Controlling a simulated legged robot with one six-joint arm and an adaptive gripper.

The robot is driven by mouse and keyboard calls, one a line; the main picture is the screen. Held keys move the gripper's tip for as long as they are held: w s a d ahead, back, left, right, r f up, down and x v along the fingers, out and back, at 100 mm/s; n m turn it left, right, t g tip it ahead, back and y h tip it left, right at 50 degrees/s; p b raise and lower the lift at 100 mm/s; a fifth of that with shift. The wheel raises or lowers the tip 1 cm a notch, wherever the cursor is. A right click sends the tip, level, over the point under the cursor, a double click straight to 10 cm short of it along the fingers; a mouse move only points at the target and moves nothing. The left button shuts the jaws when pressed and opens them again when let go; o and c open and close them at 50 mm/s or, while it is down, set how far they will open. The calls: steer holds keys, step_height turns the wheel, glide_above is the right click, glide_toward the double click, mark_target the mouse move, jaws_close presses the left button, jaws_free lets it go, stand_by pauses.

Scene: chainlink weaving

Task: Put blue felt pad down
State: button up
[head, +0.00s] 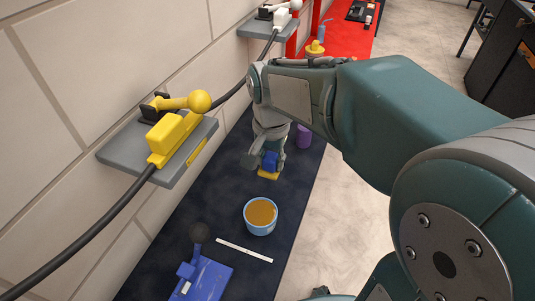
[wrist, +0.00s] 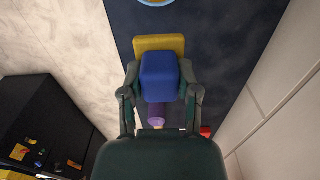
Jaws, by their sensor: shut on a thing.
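The blue felt pad (head: 270,161) shows as a blue block in my gripper (head: 269,164). In the wrist view the blue block (wrist: 160,77) sits between both fingers, and my gripper (wrist: 161,95) is shut on it. A flat yellow piece (head: 268,174) lies directly at the block's far end, also seen in the wrist view (wrist: 159,44). I cannot tell whether it is fixed to the block. My gripper points down over the dark mat (head: 225,180). The gap between the yellow piece and the mat is unclear.
A blue bowl (head: 261,228) with orange-brown contents stands nearer on the mat. A white strip (head: 244,250) and a blue lever device (head: 207,278) lie nearer still. A purple cylinder (head: 304,137) stands beyond my gripper. A grey wall shelf (head: 115,153) carries a yellow clamp and black cable.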

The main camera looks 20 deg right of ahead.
steer(key=w+f, duration=0.3)
steer(key=w, duration=0.1)
steer(key=w+d+f, duration=0.1)
steer(key=w+f, duration=0.2)
steer(key=w, duration=0.1)
steer(key=w+f, duration=0.3)
steer(key=w, duration=0.1)
steer(key=shift+w+d+f, duration=0.25)
steer(key=shift+w, duration=0.05)
steer(key=shift+d+f, duration=0.1)
steer(key=shift+f, duration=1.4)
steer(key=o, duration=1)
steer(key=shift+f, duration=0.1)
